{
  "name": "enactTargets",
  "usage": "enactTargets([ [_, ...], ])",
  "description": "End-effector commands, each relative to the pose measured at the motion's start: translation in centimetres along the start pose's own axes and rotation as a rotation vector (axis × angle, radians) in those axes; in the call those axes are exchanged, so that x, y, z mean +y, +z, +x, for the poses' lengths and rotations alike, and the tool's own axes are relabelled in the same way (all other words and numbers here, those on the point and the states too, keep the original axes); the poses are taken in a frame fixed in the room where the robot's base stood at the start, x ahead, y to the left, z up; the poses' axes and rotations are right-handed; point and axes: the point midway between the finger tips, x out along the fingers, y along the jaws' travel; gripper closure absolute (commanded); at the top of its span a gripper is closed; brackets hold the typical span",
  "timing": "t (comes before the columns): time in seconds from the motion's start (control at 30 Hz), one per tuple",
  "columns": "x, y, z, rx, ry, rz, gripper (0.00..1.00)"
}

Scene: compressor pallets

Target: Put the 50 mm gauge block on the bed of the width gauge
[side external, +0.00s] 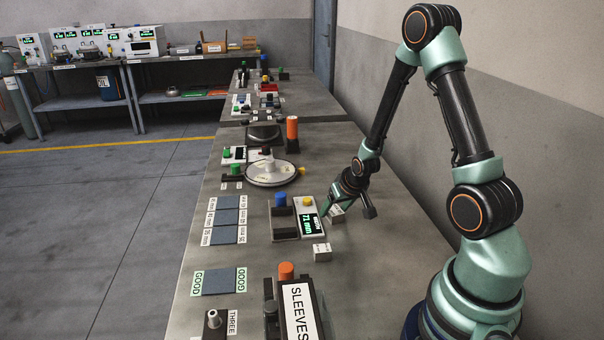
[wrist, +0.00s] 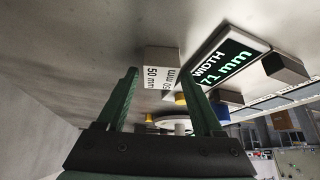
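The 50 mm gauge block (wrist: 160,72) is a pale block with "50 mm" on its faces. It stands on the bench, and in the side view (side external: 337,215) it is just right of the width gauge. My gripper (side external: 331,210) is low beside it. In the wrist view my gripper (wrist: 160,76) has its two green fingers apart, one on each side of the block, with a gap visible at the left. The width gauge (side external: 284,224) has a dark body, a blue knob (side external: 280,199) and a display (side external: 308,222) reading 71 mm; it also shows in the wrist view (wrist: 225,62).
Another pale block (side external: 322,252) stands nearer the camera, below the display. A SLEEVES box (side external: 299,310) is at the front. A round white turntable (side external: 270,173) lies behind the gauge. Dark pads (side external: 228,217) lie left of it. Bench right of the blocks is clear.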

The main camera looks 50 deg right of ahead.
Motion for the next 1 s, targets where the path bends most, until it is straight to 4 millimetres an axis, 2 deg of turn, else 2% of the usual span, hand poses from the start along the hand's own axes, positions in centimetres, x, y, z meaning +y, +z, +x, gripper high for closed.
enactTargets([
  [0.47,0.0,-0.3,-0.6,0.003,0.000,0.000,0.20],
  [1.0,0.0,-0.3,-7.0,0.004,0.000,0.000,0.20],
])
